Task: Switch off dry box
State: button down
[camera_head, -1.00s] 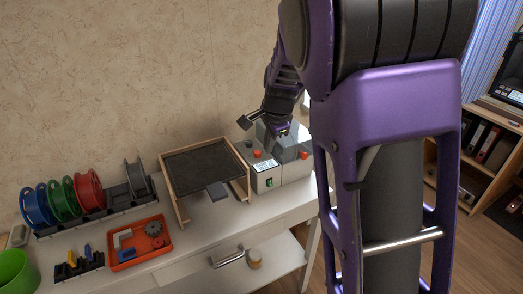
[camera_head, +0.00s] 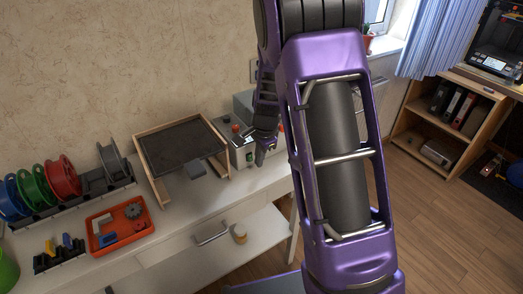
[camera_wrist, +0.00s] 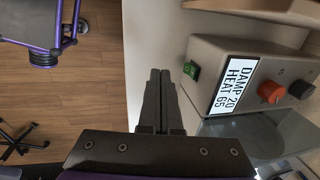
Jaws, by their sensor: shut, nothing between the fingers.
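The dry box (camera_head: 237,152) is a grey box at the right end of the white table, partly hidden behind my arm. In the head view my gripper (camera_head: 260,158) hangs in front of the box.
A wooden-framed tray with a dark panel (camera_head: 185,145) stands left of the dry box. Further left are an orange tray (camera_head: 118,226) and several filament spools (camera_head: 62,178). The floor in front of the table (camera_wrist: 60,100) looks open.

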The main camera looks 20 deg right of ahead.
aim_at(250, 158)
jog(key=shift+w+a+f, duration=0.15)
jog(key=shift+w+f, duration=0.05)
jog(key=shift+w, duration=0.3)
jog(key=shift+w+a+f, duration=0.15)
jog(key=shift+w+a, duration=0.05)
jog(key=shift+w, duration=0.35)
jog(key=shift+w+a+f, duration=0.15)
jog(key=shift+w+f, duration=0.05)
jog(key=shift+w, duration=0.3)
jog(key=shift+f+t+b, duration=0.3)
jog(key=shift+f+b, duration=0.05)
jog(key=shift+b, duration=0.7)
jog(key=shift+w+t+b, duration=0.1)
jog(key=shift+t+b, duration=0.3)
jog(key=shift+b, duration=0.3)
jog(key=shift+s+p, duration=0.2)
jog(key=shift+p, duration=0.1)
jog(key=shift+w+f, duration=0.1)
jog(key=shift+f, duration=0.2)
jog(key=shift+r, duration=0.2)
